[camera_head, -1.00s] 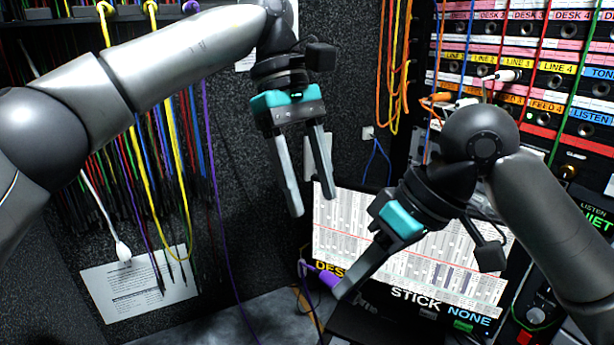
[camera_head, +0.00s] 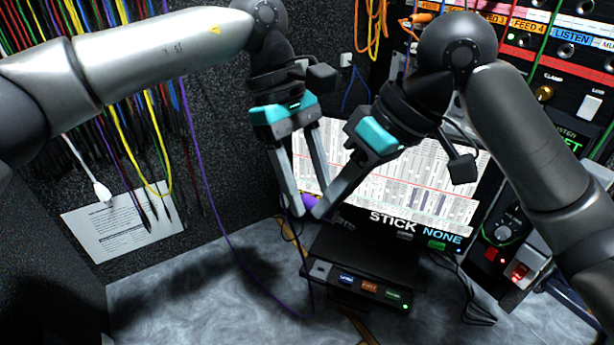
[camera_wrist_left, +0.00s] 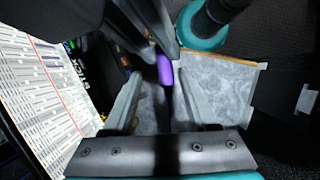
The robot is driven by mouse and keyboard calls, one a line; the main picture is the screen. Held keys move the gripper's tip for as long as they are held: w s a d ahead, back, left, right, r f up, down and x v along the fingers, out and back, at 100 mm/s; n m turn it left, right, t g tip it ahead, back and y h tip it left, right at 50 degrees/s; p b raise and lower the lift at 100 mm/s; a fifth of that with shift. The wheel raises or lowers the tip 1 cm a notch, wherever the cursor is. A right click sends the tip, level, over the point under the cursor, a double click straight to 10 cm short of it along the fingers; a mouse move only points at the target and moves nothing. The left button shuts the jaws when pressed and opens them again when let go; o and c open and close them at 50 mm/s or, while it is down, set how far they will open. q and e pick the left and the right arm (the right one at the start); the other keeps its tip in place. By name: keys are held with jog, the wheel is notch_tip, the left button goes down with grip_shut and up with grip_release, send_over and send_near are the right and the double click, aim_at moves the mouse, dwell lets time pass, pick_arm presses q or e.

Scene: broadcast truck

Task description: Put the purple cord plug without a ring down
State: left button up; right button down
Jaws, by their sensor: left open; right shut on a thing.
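The purple cord plug (camera_head: 309,201) is held at the tips of my right gripper (camera_head: 319,212), which is shut on it above the counter. The plug also shows in the left wrist view (camera_wrist_left: 164,70) as a purple barrel with a dark end. No ring is visible on it, though part is hidden by fingers. My left gripper (camera_head: 311,202) is open, its fingers pointing down on either side of the plug or very near it. I cannot tell whether they touch it. A purple cord (camera_head: 215,225) hangs in a loop from the left wall.
A black box with coloured labels (camera_head: 365,285) stands on the grey counter (camera_head: 190,305) below the grippers. A lit screen (camera_head: 425,195) stands behind them. Many cords hang at the left near a paper sheet (camera_head: 125,228). The counter's left part is clear.

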pick_arm(q)
jog(key=c, duration=0.7)
jog(key=shift+w, duration=0.1)
grip_shut()
pick_arm(e)
jog(key=shift+s+a, duration=0.15)
jog(key=c, duration=0.7)
grip_release()
